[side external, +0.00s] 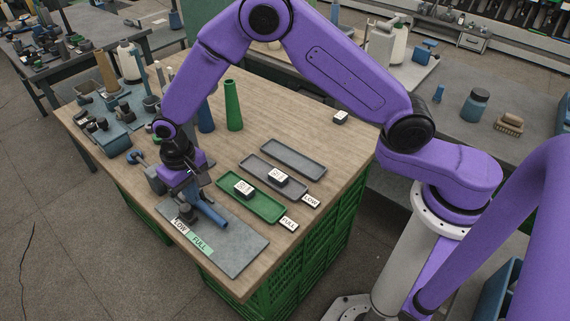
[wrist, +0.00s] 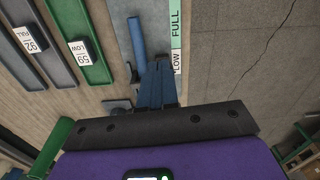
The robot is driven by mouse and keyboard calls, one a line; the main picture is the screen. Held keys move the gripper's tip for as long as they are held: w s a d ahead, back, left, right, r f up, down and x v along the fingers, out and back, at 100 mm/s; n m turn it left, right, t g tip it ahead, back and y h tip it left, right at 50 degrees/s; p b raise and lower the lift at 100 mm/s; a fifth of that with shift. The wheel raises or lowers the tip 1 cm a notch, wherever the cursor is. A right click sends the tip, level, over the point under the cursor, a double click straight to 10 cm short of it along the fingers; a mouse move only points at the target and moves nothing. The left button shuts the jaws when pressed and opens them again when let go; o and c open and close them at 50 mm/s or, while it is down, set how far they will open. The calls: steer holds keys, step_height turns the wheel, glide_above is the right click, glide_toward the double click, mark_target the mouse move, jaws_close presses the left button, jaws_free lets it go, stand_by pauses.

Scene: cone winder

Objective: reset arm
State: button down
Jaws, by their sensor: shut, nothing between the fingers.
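My gripper (side external: 191,199) is low over the near left part of the wooden table, fingers pointing down. In the wrist view its dark blue fingers (wrist: 158,68) are together with nothing between them. A flat grey plate (side external: 240,255) lies below and beside it, with a strip lettered LOW and FULL (side external: 192,238) along its edge. A blue cylindrical bar (side external: 215,217) is over the plate, close to the gripper; it also shows in the wrist view (wrist: 137,38). Whether the fingers touch the bar cannot be told.
A green tray (side external: 265,209) and a grey tray (side external: 298,188) each hold a labelled dark block. Another grey tray (side external: 295,158) is empty. A green cone (side external: 233,107) and a blue cone (side external: 206,117) stand farther back. A winder-like machine (side external: 118,138) occupies the left.

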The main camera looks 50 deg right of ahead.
steer(key=s+d+r+n, duration=0.6)
steer(key=s+d+r, duration=0.2)
steer(key=s+r, duration=0.5)
steer(key=s+d+r+n, duration=0.2)
steer(key=s+d, duration=0.5)
steer(key=s, duration=0.1)
steer(key=s+d+r+n, duration=0.2)
steer(key=s+d+n, duration=0.1)
steer(key=s+d, duration=0.4)
steer(key=s, duration=0.2)
steer(key=shift+s+d+n, duration=0.3)
steer(key=shift+d, duration=0.1)
